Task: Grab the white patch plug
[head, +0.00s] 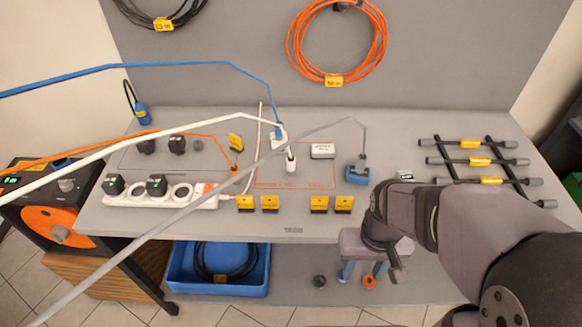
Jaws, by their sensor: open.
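The white patch plug (291,162) hangs or stands at the end of the white cable (160,140), upright over the orange-outlined area in the middle of the table. I cannot tell whether it is seated in anything. My gripper (363,277) is at the table's front edge, below and to the right of the plug in the picture.
A blue plug (279,131) is close behind the white one. A grey cable (200,196) crosses towards a blue block (357,175). A white power strip (160,195) lies left. Yellow tags (270,203) line the front. A small white box (322,151) stands right.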

